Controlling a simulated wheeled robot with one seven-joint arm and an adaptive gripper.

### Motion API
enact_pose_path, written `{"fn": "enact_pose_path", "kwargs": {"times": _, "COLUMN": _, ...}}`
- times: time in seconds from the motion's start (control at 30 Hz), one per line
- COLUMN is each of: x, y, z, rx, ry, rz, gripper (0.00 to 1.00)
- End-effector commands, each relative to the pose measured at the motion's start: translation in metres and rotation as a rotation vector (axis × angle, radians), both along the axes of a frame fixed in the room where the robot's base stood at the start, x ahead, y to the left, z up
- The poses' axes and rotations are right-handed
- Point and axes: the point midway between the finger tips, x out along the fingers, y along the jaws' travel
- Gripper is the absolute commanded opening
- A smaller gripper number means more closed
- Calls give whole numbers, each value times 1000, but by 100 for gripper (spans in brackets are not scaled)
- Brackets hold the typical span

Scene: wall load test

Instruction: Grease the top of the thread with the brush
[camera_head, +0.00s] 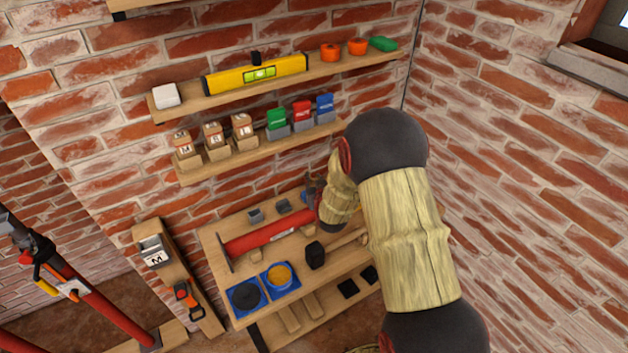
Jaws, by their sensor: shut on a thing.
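My gripper (312,192) shows only in part at the shelf's back, past the right end of a red cylinder (270,236). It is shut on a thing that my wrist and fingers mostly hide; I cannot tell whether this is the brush. No brush is clear elsewhere. An open pot with orange-yellow content (280,275), perhaps grease, sits in a blue tray on the lower shelf. A red post (105,310) with dark and yellow fittings leans at the left. I cannot make out a thread on the post or the cylinder.
A dark-headed mallet (316,254) lies on the lower shelf, close to my wrist. A dark round pot (246,296) is beside the orange one. Shelves above hold small boxes (302,113) and a yellow level (256,75). Brick walls close the back and right.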

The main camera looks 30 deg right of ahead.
Motion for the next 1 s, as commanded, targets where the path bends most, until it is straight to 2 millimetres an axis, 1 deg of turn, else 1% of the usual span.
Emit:
{"fn": "enact_pose_path", "kwargs": {"times": 0.3, "x": 0, "y": 0, "z": -6, "rx": 0, "ry": -1, "rz": 0, "gripper": 0}}
{"fn": "enact_pose_path", "kwargs": {"times": 0.4, "x": 0, "y": -1, "z": -5, "rx": 0, "ry": -1, "rz": 0, "gripper": 0}}
{"fn": "enact_pose_path", "kwargs": {"times": 0.8, "x": 1, "y": -31, "z": -5, "rx": 0, "ry": -2, "rz": -2, "gripper": 0}}
{"fn": "enact_pose_path", "kwargs": {"times": 1.0, "x": 1, "y": -37, "z": -4, "rx": 1, "ry": 0, "rz": 0, "gripper": 0}}
